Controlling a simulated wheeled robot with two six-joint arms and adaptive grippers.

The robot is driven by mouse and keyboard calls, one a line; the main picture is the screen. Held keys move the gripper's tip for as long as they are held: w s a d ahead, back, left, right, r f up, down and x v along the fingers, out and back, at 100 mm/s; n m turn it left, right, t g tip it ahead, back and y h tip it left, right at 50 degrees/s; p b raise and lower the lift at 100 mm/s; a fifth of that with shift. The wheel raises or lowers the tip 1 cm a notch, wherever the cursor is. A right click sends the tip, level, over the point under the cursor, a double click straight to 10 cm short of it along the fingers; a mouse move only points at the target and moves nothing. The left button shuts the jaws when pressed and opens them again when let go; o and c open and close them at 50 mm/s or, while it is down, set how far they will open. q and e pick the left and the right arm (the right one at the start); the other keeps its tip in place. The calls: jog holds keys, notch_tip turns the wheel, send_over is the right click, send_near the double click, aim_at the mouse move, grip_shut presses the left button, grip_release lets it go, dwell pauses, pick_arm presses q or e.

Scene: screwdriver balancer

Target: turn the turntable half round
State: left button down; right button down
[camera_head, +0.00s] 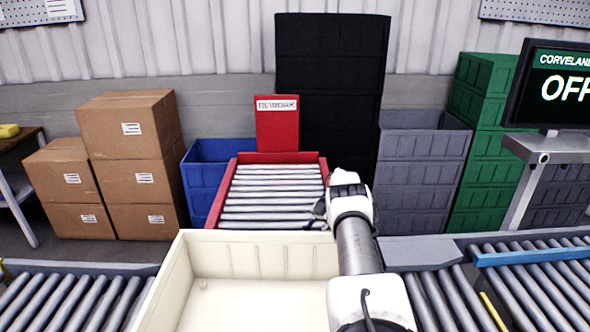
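A large cream open tote (181,270) fills the bottom centre, and its lower part runs out of the picture. A small pale bump shows on its inner left side; I cannot tell what it is. No turntable can be made out for sure; whatever carries the tote is hidden beneath it. My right gripper (335,198) is past the tote's far right part, near the right edge of the red roller chute (230,192). It points away from me, so its fingers are mostly hidden and I cannot tell whether it touches anything. My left gripper is out of view.
Roller conveyors run left (70,300) and right (520,285) of the tote. A red REWORK sign (277,128) stands behind the chute. Cardboard boxes (130,125), a blue crate (205,175), and black (330,60), grey (420,165) and green crates stand behind. A monitor (560,85) reads OFF.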

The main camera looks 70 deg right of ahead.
jog(key=shift+a+f, duration=0.15)
jog(key=c, duration=0.7)
grip_release()
jog(key=shift+w, duration=0.1)
